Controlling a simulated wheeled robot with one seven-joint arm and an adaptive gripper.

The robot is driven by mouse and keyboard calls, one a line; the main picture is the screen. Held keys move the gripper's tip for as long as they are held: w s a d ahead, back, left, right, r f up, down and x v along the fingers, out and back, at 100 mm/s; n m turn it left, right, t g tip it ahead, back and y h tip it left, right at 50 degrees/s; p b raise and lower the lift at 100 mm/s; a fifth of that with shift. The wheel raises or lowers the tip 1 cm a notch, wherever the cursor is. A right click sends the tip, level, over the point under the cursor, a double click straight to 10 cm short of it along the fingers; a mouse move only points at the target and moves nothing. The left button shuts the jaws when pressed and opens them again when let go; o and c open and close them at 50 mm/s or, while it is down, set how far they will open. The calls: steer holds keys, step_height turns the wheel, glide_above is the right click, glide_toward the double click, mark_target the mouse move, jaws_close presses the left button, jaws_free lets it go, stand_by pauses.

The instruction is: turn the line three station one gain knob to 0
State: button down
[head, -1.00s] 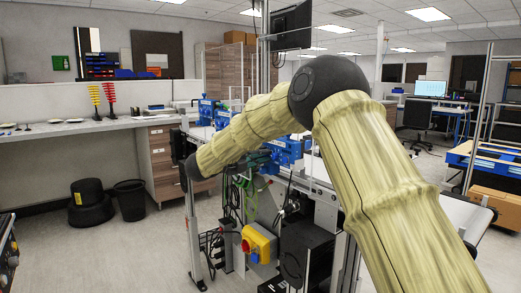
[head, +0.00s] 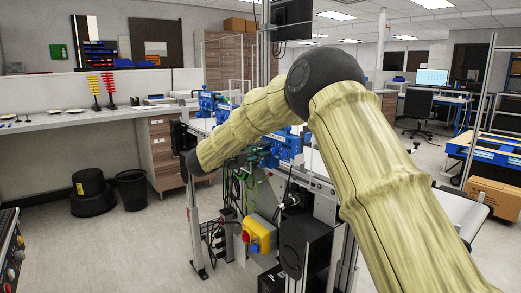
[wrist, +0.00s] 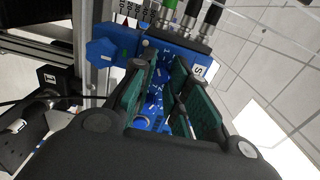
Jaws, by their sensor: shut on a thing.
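My gripper (wrist: 166,92) shows in the wrist view, with its two dark fingers and green pads on either side of a blue knob (wrist: 153,106) with white marks. The fingers are closed on the knob, and they hide part of it. The knob sits at a blue station housing (wrist: 190,62) with white markings. I cannot read the knob's setting. In the head view my bamboo-textured arm reaches toward the conveyor's blue stations (head: 287,143). My gripper is hidden there.
Green and black cable connectors (wrist: 190,14) rise from the housing close beyond my fingers. A metal frame post (wrist: 92,45) stands at left in the wrist view. In the head view a yellow box with a red button (head: 257,234) hangs below the conveyor.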

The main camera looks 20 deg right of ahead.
steer(key=c, duration=1.3)
jaws_free()
steer(key=shift+c, duration=0.2)
steer(key=v, duration=1.2)
